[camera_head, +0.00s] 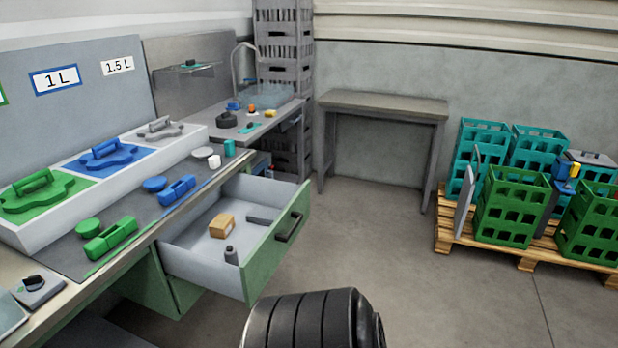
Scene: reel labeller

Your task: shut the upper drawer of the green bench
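The green bench (150,284) runs along the left side. Its upper drawer (268,257) is pulled out to the right and stands open. The drawer has a green front with a dark bar handle (289,227) and a pale grey inside. In the drawer lie a small brown box (222,226), a dark grey bottle-like thing (231,256) and a dark flat piece (262,220). Neither of my grippers is in view.
On the bench top lie green (110,239) and blue (177,190) handled tools, beside a white tray (60,237). A grey table (385,102) stands at the back. Crates (510,207) stand on a pallet (527,262) at right.

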